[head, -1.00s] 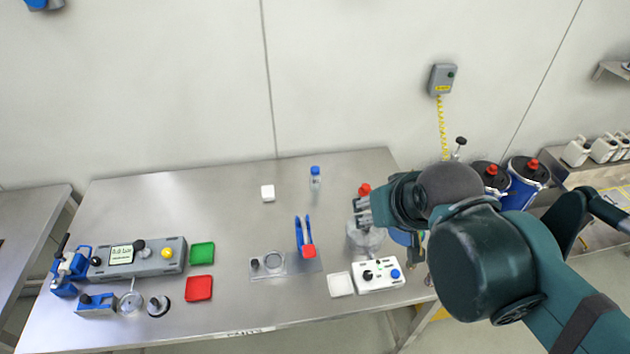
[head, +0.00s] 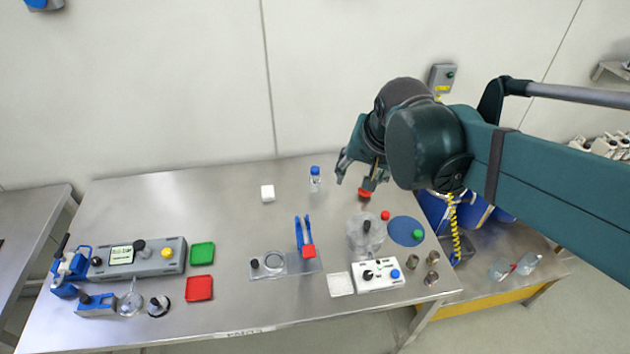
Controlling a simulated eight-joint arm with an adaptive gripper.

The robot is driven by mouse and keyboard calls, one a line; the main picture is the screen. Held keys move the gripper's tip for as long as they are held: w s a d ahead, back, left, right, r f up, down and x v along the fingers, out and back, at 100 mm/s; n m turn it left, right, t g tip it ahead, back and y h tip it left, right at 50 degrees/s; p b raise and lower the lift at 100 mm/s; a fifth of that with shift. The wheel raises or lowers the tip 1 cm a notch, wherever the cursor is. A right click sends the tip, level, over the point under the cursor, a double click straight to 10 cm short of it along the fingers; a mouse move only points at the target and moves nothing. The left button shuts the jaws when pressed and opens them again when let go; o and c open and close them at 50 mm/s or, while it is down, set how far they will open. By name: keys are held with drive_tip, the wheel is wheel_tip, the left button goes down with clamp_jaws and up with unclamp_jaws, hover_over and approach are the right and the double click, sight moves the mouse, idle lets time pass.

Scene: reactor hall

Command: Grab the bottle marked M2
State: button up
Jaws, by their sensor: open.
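A small clear bottle with a blue cap (head: 315,179) stands upright toward the back of the steel table; its marking is too small to read. My gripper (head: 353,183) is open, to the right of this bottle and apart from it in the picture. A red-topped item (head: 364,193) shows just below the gripper's fingers. I cannot tell what it is in full or whether the fingers touch it. No M2 marking is readable anywhere.
A white block (head: 268,193) sits left of the bottle. In front are a clear vessel (head: 358,238), a blue disc (head: 405,229), a white control box (head: 378,276) and a stand with blue prongs (head: 299,264). The back left of the table (head: 170,200) is free.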

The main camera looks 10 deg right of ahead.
drive_tip(key=w+a+f+m+g, duration=0.15)
drive_tip(key=w+m, duration=0.25)
drive_tip(key=w, duration=0.6)
drive_tip(key=m+g, duration=0.2)
drive_tip(key=m, duration=0.5)
approach(314, 169)
drive_tip(key=s+d, duration=0.2)
drive_tip(key=s, duration=0.2)
drive_tip(key=w+f+m, duration=0.1)
drive_tip(key=f, duration=0.1)
drive_tip(key=w+a+f+m+g, duration=0.1)
drive_tip(key=w+f, duration=0.1)
drive_tip(key=f, duration=0.1)
drive_tip(key=w+f+m, duration=0.1)
drive_tip(key=w+f, duration=0.1)
drive_tip(key=shift+a+f+g, duration=0.25)
drive_tip(key=shift+a+f, duration=0.15)
drive_tip(key=shift+w+a+f+m, duration=0.1)
drive_tip(key=shift+w+f+m, duration=0.1)
drive_tip(key=shift+f, duration=0.15)
drive_tip(key=shift+w+f+m, duration=0.15)
drive_tip(key=shift+f+m, duration=0.05)
drive_tip(key=shift+f, duration=0.2)
drive_tip(key=shift+f, duration=1.3)
